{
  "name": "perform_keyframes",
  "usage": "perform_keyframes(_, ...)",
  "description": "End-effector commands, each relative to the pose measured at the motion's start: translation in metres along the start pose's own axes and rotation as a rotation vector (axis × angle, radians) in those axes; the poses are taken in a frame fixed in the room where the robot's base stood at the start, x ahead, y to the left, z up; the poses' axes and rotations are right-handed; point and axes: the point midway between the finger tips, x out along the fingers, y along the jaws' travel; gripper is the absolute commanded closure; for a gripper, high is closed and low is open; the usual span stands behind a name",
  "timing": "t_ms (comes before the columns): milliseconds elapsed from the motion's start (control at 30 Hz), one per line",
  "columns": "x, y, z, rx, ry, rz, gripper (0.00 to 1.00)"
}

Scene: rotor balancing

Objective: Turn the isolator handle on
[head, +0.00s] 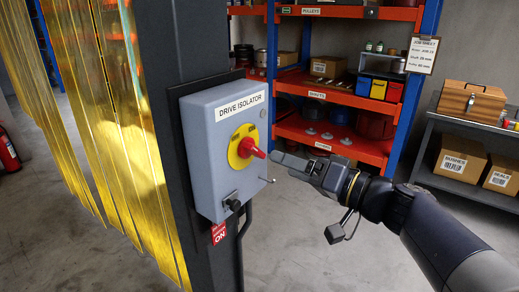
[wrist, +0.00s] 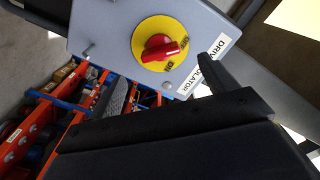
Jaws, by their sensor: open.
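The drive isolator (head: 208,160) is a grey box on a dark column, with a red handle (head: 252,151) on a yellow disc (head: 236,158). In the wrist view the red handle (wrist: 162,47) lies across the yellow disc (wrist: 144,33), with one end towards the lettering at the disc's right edge, which seems to read OFF. ON is lettered at its lower edge. My gripper (head: 279,161) is open just right of the handle in the head view, pointing at it. In the wrist view its fingers (wrist: 168,76) stand apart, below the handle, with nothing between them.
Yellow strip curtains (head: 110,110) hang at left. Orange shelves (head: 325,134) and a grey bench (head: 470,185) with boxes stand behind.

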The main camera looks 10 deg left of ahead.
Motion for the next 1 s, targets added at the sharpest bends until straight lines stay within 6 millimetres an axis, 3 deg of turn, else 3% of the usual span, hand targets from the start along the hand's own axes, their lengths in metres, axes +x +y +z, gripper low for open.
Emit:
perform_keyframes(300, 0.056, -0.002, 0.0, 0.004, -0.005, -0.001, 0.2)
perform_keyframes(500, 0.082, -0.001, 0.0, 0.004, -0.004, 0.001, 0.2)
perform_keyframes(900, 0.09, 0.001, 0.001, 0.002, -0.002, 0.003, 0.2)
perform_keyframes(1000, 0.09, 0.001, 0.001, 0.002, -0.002, 0.002, 0.27)
